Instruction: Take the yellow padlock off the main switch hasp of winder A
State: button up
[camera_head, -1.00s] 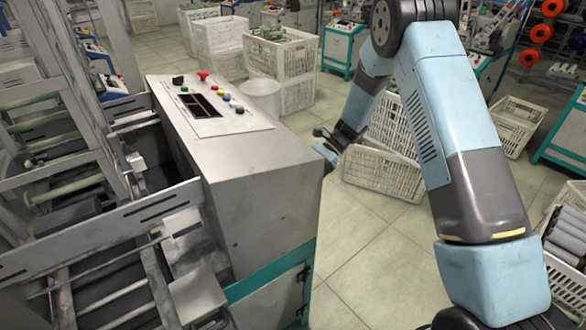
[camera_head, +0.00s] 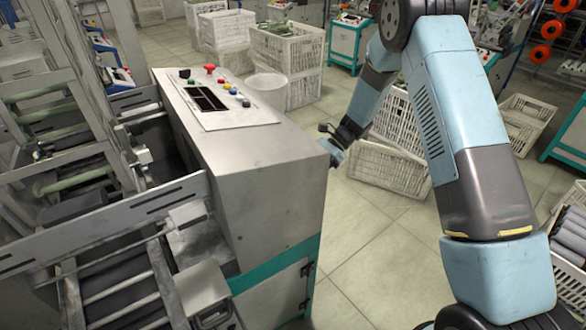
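The winder cabinet (camera_head: 265,185), grey with a teal band, stands left of centre. Its top panel (camera_head: 220,108) carries a red mushroom button and several coloured buttons. My arm comes in from the right and bends down to the cabinet's far right side. The end of my arm shows in small part near the cabinet's right top corner; my gripper's fingers are hidden behind that corner. The yellow padlock, the hasp and the main switch are not visible. I cannot tell whether the gripper is open or shut or touches anything.
White crates stand behind the cabinet (camera_head: 287,55) and on the floor to its right (camera_head: 388,170). A white bin (camera_head: 267,88) is close behind the cabinet. Metal frames and rollers (camera_head: 120,290) fill the left. Tiled floor (camera_head: 375,235) is free between the cabinet and my arm.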

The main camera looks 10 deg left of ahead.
jog(key=shift+r, duration=0.5)
dwell(1.0)
jog(key=shift+w+d, duration=0.1)
jog(key=shift+w, duration=0.05)
jog(key=shift+c, duration=0.5)
jog(key=shift+w+d, duration=1.85)
jog(key=shift+d, duration=0.1)
jog(key=shift+w+d, duration=0.1)
